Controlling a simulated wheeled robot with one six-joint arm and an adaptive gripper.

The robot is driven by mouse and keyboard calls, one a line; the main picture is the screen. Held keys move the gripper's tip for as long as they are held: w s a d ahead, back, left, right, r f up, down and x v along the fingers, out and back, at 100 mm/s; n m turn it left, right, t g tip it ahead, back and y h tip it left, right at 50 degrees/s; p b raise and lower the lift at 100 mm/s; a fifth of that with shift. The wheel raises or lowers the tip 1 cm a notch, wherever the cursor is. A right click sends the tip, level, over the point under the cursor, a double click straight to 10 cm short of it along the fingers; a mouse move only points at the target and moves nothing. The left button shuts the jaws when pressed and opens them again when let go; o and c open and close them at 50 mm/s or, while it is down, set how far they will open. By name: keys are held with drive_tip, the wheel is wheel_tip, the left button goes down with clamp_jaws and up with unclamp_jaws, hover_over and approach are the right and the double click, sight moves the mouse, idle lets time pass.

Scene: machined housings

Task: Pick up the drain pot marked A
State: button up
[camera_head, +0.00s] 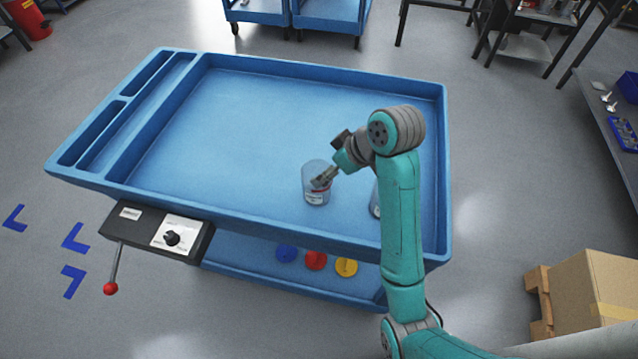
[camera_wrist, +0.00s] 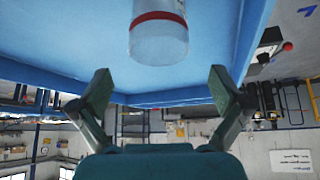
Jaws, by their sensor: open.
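A clear pot (camera_head: 316,198) with a red band and a white label near its base stands upright on the blue cart top, towards the front edge. In the wrist view the pot (camera_wrist: 159,38) appears upside down, beyond the fingertips and between their lines. My gripper (camera_head: 322,180) overlaps the pot in the head view; it is open and empty in the wrist view (camera_wrist: 160,80). A second clear pot (camera_head: 375,200) stands to the right, mostly hidden behind my arm. I cannot read a letter on either pot, so I cannot tell which is A.
The blue cart (camera_head: 270,62) has raised rims and narrow compartments at its left. A control box (camera_head: 150,230) with a red-knobbed lever hangs on its front. Blue, red and yellow discs (camera_head: 316,260) lie on the lower shelf. The tray's middle and back are clear.

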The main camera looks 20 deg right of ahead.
drive_tip(key=x, duration=1)
drive_tip(key=shift+d+f, duration=0.1)
drive_tip(key=shift+f, duration=0.1)
drive_tip(key=shift+c, duration=0.3)
drive_tip(key=c, duration=1)
